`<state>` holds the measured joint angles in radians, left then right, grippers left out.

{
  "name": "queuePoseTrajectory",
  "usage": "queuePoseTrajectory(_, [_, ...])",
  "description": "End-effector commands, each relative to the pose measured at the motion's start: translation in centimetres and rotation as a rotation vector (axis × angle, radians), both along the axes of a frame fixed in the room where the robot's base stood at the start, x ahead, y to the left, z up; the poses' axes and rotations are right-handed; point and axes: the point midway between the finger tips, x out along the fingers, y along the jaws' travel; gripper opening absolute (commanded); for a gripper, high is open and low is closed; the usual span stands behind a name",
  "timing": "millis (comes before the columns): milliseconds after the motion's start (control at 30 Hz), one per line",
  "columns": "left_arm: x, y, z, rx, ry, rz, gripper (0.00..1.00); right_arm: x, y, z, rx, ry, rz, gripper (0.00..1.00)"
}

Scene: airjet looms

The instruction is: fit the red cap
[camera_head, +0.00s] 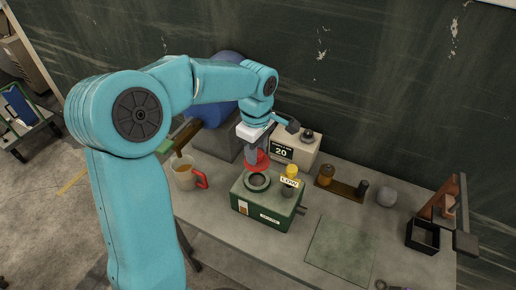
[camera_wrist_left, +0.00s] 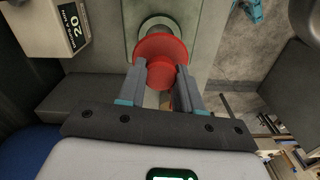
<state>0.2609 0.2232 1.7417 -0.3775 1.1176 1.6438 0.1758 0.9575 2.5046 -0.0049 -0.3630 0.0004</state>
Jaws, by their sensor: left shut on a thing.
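The red cap (camera_head: 258,160) is between the fingers of my left gripper (camera_head: 256,150), which is shut on it. It also shows in the left wrist view (camera_wrist_left: 161,60), with the fingertips (camera_wrist_left: 161,80) on either side of it. A green box (camera_head: 265,205) with a round collar opening (camera_head: 257,181) on top stands on the bench below. The cap is above the opening and a little behind it in the head view. The wrist view shows part of the opening (camera_wrist_left: 160,27) beyond the cap's edge. My right gripper is not in view.
A small yellow cap (camera_head: 292,170) and a "LOW" label sit on the box's right side. A grey device (camera_head: 295,150) reading 20 stands behind. A green mat (camera_head: 342,248) lies clear at right, near a black tray (camera_head: 422,236).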

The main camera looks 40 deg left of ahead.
Motion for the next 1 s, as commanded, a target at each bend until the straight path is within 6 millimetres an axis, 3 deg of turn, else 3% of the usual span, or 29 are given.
queuePoseTrajectory(267, [-0.1,-0.1,-0.5,0.001,-0.005,-0.001,0.05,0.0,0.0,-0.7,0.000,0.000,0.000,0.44])
queuePoseTrajectory(733, [0.0,0.0,-5.1,0.001,-0.005,-0.001,0.05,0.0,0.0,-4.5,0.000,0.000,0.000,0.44])
queuePoseTrajectory(1000, [0.0,0.0,-5.8,0.001,-0.005,-0.001,0.05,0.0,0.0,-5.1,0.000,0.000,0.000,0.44])
